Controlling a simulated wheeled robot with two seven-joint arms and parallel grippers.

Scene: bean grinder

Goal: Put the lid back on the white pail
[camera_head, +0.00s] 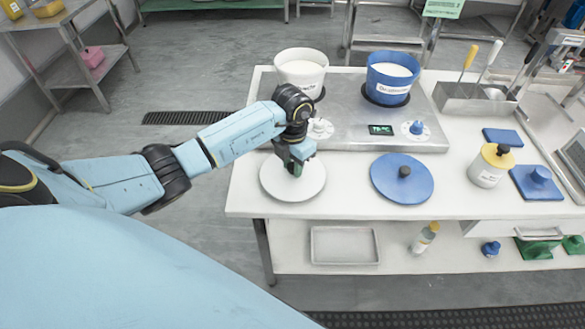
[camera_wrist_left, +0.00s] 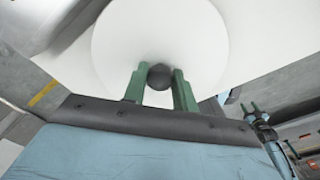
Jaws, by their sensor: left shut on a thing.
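The white pail (camera_head: 301,70) stands open at the back left of the metal hot plate, with white contents inside. Its round white lid (camera_head: 291,184) is at the table's front left, over the tabletop; I cannot tell if it touches. My left gripper (camera_head: 294,167) is above the lid and shut on its dark knob. In the left wrist view, the green fingers of the left gripper (camera_wrist_left: 160,84) stand on either side of the knob (camera_wrist_left: 160,76) on the white lid (camera_wrist_left: 125,45).
A blue pail (camera_head: 389,77) stands right of the white one. A blue lid (camera_head: 402,179) lies right of the white lid. A jar with a yellow lid (camera_head: 490,165) and a utensil holder (camera_head: 475,100) are further right. The hot plate (camera_head: 347,115) has knobs in front.

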